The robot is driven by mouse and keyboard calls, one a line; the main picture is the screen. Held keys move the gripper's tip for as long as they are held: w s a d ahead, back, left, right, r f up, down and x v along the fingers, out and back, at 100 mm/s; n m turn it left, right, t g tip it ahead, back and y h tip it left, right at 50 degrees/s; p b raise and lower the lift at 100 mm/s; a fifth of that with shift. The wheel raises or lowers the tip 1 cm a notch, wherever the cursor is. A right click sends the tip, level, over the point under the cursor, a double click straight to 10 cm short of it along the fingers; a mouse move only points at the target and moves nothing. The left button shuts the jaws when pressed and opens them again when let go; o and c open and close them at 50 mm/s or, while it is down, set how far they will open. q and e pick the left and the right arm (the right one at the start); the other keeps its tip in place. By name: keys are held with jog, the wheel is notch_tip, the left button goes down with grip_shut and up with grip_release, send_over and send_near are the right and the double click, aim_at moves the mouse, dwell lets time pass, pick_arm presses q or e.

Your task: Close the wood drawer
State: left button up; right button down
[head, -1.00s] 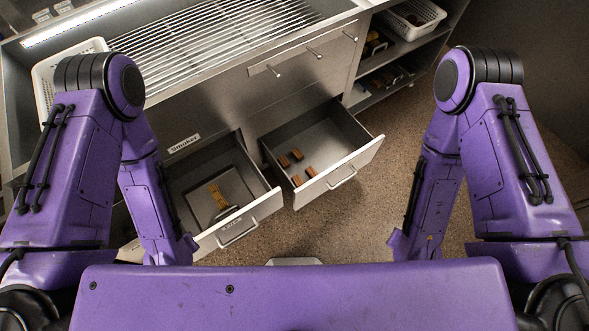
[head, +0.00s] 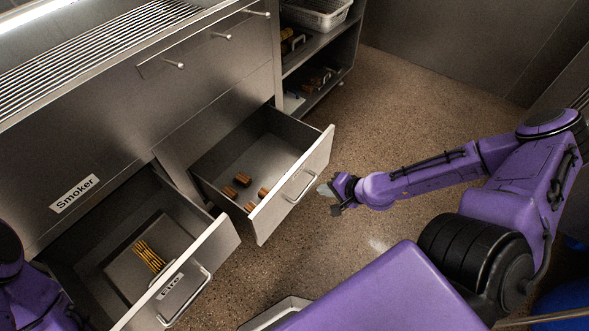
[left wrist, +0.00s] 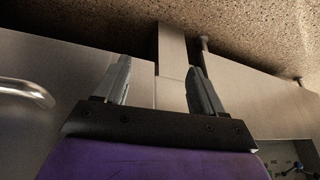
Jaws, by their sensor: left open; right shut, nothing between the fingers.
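The wood drawer (head: 318,157) is the right one of two pulled-out drawers in the head view. It stands open with several brown wood blocks (head: 243,180) lying inside, and a bar handle (head: 300,186) is on its front. My right gripper (head: 328,191) is shut and empty, just outside the drawer front near the handle, apparently a small gap away. My left gripper (left wrist: 160,75) is open in the left wrist view, with nothing between its fingers. In the head view only part of my left arm shows at the lower left.
The smoker cabinet (head: 110,130) stands behind. Speckled floor is clear right of the drawers.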

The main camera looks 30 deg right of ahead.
aim_at(288, 182)
jog(key=b+x, duration=0.3)
jog(key=x, duration=0.1)
jog(key=w+r+b+x, duration=0.1)
jog(key=b+x, duration=0.7)
jog(key=shift+w+a+r, duration=0.1)
jog(key=shift+w+a, duration=0.3)
jog(key=shift+a, duration=0.05)
jog(key=shift+w+a+r, duration=0.1)
jog(key=shift+w+a, duration=0.05)
jog(key=shift+w, duration=0.2)
jog(key=shift+w, duration=0.1)
